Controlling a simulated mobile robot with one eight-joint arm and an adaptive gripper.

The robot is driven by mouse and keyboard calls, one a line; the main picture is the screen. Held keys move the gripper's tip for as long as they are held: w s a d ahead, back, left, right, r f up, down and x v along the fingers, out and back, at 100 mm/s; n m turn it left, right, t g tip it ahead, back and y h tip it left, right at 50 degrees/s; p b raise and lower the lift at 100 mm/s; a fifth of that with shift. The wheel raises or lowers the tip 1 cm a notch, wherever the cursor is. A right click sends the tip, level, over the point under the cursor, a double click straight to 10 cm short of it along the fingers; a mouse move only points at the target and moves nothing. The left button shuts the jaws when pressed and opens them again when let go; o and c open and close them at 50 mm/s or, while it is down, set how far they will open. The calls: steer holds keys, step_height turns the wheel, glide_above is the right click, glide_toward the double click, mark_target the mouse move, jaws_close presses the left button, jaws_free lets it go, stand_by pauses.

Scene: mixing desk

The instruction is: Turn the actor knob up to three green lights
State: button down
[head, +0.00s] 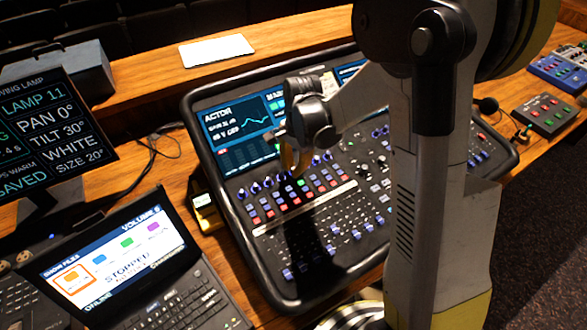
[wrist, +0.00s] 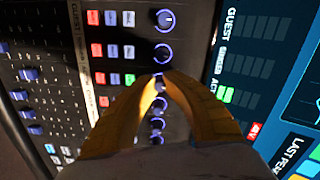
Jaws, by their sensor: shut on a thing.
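The mixing desk (head: 345,215) has a row of blue-ringed knobs below its screen (head: 238,128), which reads ACTOR. My gripper (head: 292,165) reaches down to this row. In the wrist view, the yellow fingers of my gripper (wrist: 163,80) converge on one knob, level with the ACTOR strip on the screen (wrist: 235,90). This is apparently the actor knob (wrist: 158,75); the fingertips mostly hide it.
Neighbouring knobs (wrist: 162,52) stand close on both sides of my fingers, with coloured buttons (wrist: 112,50) alongside. A laptop (head: 125,265) and a lamp monitor (head: 45,135) stand to the left. A small button box (head: 542,115) is at the right.

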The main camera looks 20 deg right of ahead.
steer(key=shift+m, duration=0.4)
steer(key=c, duration=1.4)
jaws_free()
steer(key=shift+r, duration=0.1)
steer(key=r, duration=1.1)
steer(key=shift+s+d+r, duration=0.25)
steer(key=shift+d+r, duration=0.15)
